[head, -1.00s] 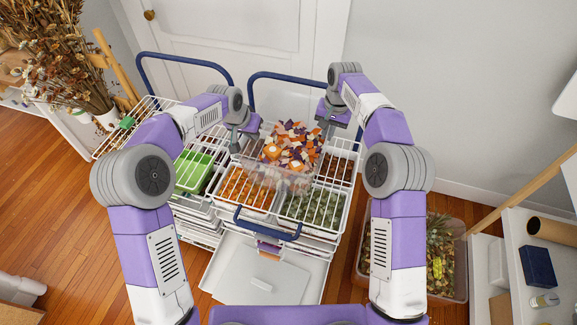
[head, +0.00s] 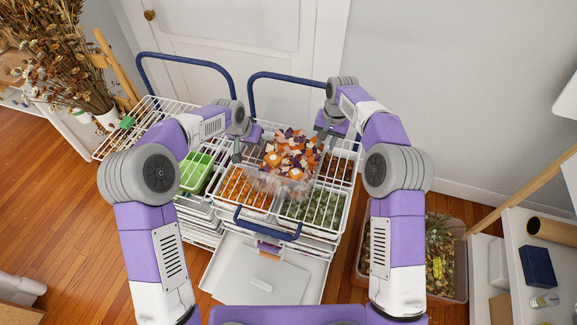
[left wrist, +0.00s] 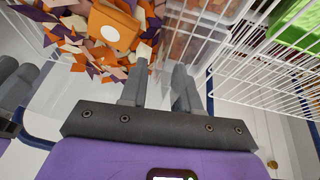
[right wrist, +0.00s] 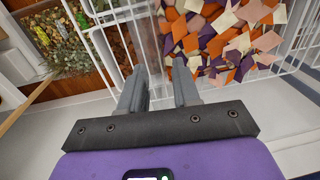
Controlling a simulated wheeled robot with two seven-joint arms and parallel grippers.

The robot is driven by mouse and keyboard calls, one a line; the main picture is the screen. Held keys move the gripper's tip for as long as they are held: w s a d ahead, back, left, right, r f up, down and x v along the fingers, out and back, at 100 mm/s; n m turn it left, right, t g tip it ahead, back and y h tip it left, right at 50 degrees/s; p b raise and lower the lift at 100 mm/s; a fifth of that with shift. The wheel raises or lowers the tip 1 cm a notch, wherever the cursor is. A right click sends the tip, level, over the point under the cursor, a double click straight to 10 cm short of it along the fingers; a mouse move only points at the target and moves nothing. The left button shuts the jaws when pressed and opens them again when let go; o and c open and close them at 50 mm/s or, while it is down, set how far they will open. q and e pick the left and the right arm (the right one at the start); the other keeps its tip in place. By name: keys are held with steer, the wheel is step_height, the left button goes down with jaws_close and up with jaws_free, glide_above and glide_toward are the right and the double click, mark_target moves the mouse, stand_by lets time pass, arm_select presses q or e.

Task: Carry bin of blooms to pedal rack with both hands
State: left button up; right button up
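The bin of blooms (head: 288,178) is a clear box heaped with orange, purple and cream petals. Contact between fingers and bin is hard to tell. The pedal rack (head: 268,231) has a blue bar and white wire.
Trays of orange pieces (head: 243,190) and green pieces (head: 318,208) lie close in front of the bin. A green tray (head: 194,172) is on the left rack. A tub of plants (head: 458,262) stands on the floor at right. A white door (head: 232,32) is behind.

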arm_select(q)
steer(key=shift+r, duration=0.1)
stand_by(0.4)
arm_select(e)
steer(key=shift+r, duration=0.1)
arm_select(q)
steer(key=v, duration=1.2)
arm_select(e)
step_height(320, 180, up, 12)
steer(key=d, duration=0.1)
steer(key=shift+s, duration=0.15)
stand_by(0.6)
